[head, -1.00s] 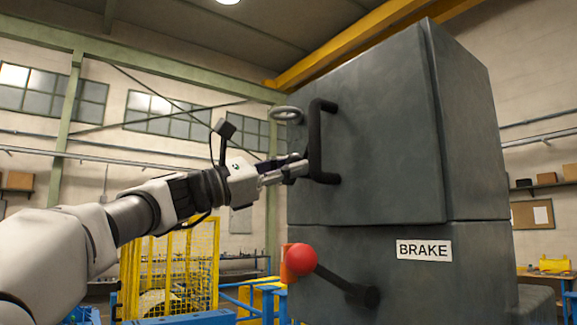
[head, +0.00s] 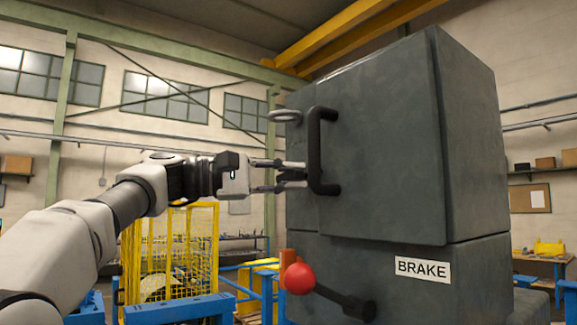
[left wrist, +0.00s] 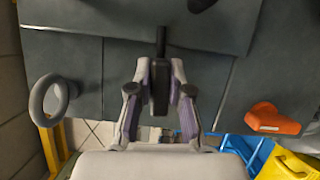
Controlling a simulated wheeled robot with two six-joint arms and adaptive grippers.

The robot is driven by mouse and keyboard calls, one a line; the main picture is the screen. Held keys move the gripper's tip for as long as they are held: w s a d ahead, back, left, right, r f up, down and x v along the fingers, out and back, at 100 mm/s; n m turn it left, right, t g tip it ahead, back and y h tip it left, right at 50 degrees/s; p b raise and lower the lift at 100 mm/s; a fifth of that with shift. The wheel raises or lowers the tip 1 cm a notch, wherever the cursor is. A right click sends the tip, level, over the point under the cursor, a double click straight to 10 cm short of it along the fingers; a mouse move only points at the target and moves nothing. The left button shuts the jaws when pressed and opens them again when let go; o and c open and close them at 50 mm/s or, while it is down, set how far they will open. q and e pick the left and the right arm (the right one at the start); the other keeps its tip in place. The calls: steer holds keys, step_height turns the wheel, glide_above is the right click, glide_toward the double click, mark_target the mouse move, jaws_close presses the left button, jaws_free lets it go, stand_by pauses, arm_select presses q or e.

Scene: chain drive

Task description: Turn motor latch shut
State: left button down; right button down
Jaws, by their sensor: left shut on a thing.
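My left gripper (head: 304,175) reaches the black upright bar handle (head: 316,140) on the grey door (head: 385,130) of the big cabinet. In the left wrist view, the two fingers of the left gripper (left wrist: 160,88) are closed around the handle (left wrist: 160,95) from both sides. A grey ring (head: 284,116) sticks out at the door's left edge, above the gripper; it also shows in the left wrist view (left wrist: 53,99). An orange piece (left wrist: 265,119) sits on the other side of the gripper there. I cannot tell which part is the motor latch. My right gripper is out of view.
Below the door, a red-knobbed lever (head: 299,278) projects left from the cabinet beside a BRAKE label (head: 422,269). A yellow mesh cage (head: 170,255) and blue frames (head: 180,306) stand lower left. The air left of the door looks free.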

arm_select(q)
steer(key=shift+m, duration=0.5)
steer(key=shift+p, duration=0.3)
steer(key=c, duration=1.2)
jaws_free()
steer(key=shift+o, duration=0.6)
steer(key=shift+w+d+f, duration=0.1)
steer(key=shift+w+d, duration=0.1)
steer(key=shift+w, duration=0.05)
steer(key=v, duration=1.2)
steer(key=shift+r, duration=0.25)
